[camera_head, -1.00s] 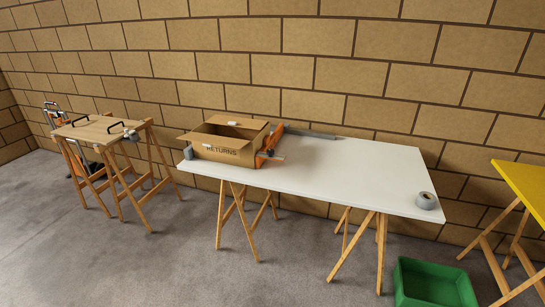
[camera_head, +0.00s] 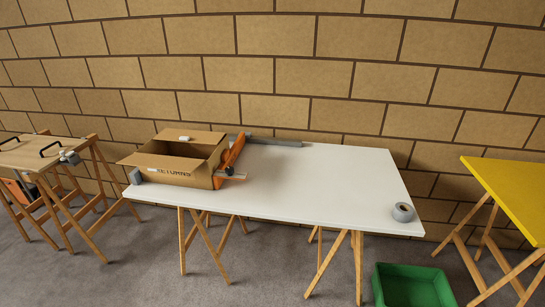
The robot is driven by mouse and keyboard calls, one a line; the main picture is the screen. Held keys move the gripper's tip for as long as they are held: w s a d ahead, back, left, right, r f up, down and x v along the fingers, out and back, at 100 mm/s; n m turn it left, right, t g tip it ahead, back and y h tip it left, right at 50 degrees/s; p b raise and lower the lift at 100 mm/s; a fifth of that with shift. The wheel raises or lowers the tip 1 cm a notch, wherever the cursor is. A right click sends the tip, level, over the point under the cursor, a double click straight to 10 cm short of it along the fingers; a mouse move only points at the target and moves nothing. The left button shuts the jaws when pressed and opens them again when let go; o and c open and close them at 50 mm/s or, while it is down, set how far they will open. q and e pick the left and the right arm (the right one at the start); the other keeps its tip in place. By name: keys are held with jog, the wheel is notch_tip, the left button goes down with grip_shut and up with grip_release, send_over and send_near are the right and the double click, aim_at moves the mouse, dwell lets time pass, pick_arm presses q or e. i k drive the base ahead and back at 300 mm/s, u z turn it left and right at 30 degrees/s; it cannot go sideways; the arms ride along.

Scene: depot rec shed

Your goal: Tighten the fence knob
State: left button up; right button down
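An orange tool-like piece (camera_head: 231,155) stands against the right side of an open cardboard box on the white table (camera_head: 310,187). A long grey bar (camera_head: 275,142) runs right from behind it along the table's back edge. A short light bar (camera_head: 233,177) sticks out at its lower front. I cannot make out a knob or tell which part is the fence. Neither of my grippers shows in the head view.
The box (camera_head: 168,164) carries dark lettering. A grey block (camera_head: 136,176) sits at the table's left edge, a grey tape roll (camera_head: 403,212) at its right. A wooden bench (camera_head: 28,157) stands left, a yellow table (camera_head: 510,192) right, a green crate (camera_head: 408,285) on the floor.

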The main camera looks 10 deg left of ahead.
aim_at(229, 169)
jog(key=z, duration=0.3)
jog(key=i, duration=0.8)
jog(key=u, duration=0.55)
jog(key=i, duration=0.65)
jog(key=u, duration=0.45)
